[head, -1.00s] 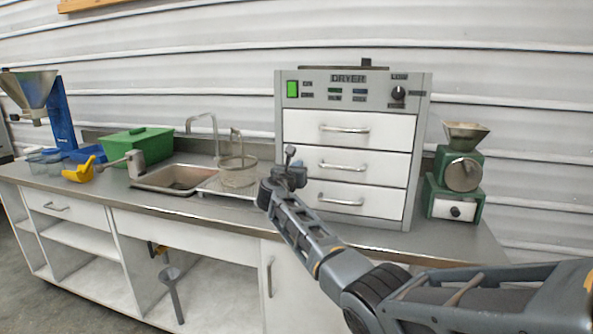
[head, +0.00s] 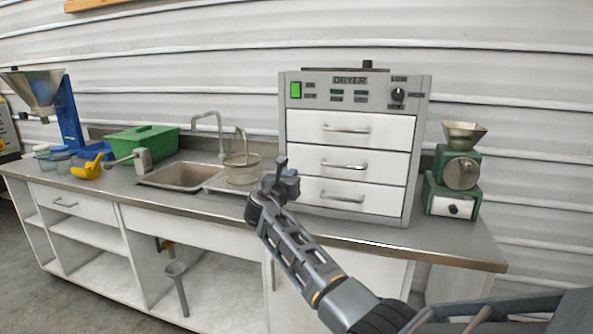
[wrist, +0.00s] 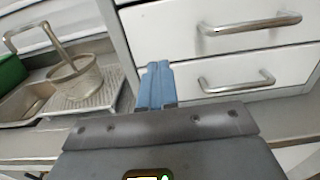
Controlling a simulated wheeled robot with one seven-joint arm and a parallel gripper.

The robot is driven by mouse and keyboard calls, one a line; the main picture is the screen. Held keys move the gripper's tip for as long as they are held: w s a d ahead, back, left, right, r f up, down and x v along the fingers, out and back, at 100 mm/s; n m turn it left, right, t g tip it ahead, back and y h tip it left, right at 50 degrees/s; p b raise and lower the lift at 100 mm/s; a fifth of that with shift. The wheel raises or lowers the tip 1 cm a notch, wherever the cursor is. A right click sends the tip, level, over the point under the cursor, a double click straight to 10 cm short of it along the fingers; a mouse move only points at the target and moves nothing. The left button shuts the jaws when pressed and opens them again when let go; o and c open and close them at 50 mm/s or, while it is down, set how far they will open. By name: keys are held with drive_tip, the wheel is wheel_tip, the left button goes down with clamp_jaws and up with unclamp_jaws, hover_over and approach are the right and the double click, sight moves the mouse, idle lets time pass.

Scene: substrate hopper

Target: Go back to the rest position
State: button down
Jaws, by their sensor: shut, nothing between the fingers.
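My gripper (head: 285,170) is in front of the dryer's lower left corner, above the front part of the counter. In the wrist view its blue fingers (wrist: 156,86) are together with nothing between them. The white dryer (head: 350,130) has three drawers, all closed, and a green switch. In the wrist view two drawer handles (wrist: 237,84) show just beyond the fingers, to the right. I cannot tell the exact gap between my gripper and the dryer.
A wire basket (head: 242,170) stands on the drainer beside the sink (head: 183,176). A green box (head: 143,141), a yellow scoop (head: 88,168) and a blue-framed hopper (head: 40,92) are at the left. A green grinder (head: 457,172) stands right of the dryer. The air above the counter's front edge is free.

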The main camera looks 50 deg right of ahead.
drive_tip(key=shift+v, duration=2.45)
